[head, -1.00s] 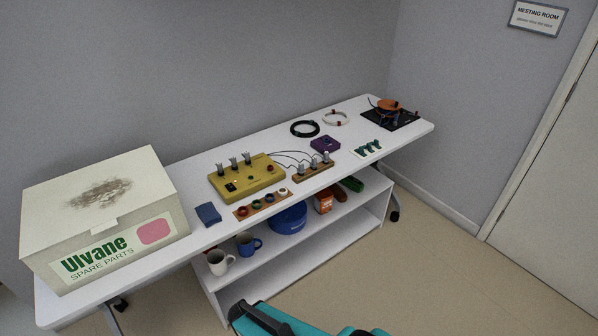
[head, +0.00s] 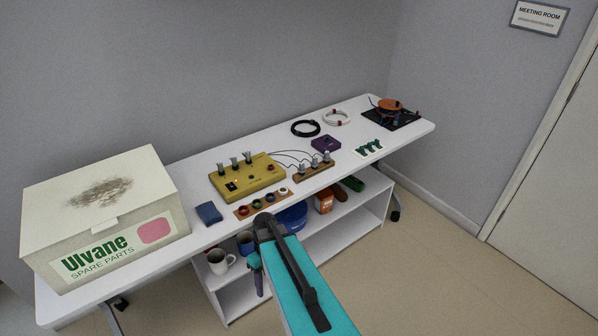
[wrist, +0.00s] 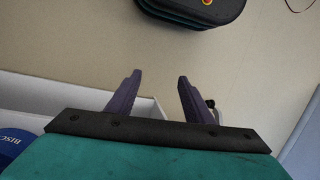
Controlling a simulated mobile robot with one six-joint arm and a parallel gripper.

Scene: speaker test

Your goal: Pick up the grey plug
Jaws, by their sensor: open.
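Several grey plugs show in the head view. Three stand upright on the yellow box, one of them a grey plug (head: 234,163) in the middle. Three more stand on a brown wooden rack (head: 313,174), with thin dark wires running from the box towards them; one is a grey plug (head: 314,164). My gripper (wrist: 158,80) is open and empty in the wrist view, its two purple fingers apart. In the head view my gripper (head: 257,280) hangs low in front of the table's front edge, apart from all plugs and partly hidden by my arm.
The white table (head: 180,177) holds a large box (head: 100,200), the yellow box (head: 250,182), a blue block (head: 209,213), a ring strip (head: 244,210), a purple box (head: 325,143) and green plugs (head: 369,146). The shelf below holds mugs (head: 219,262) and a blue tin (wrist: 18,150).

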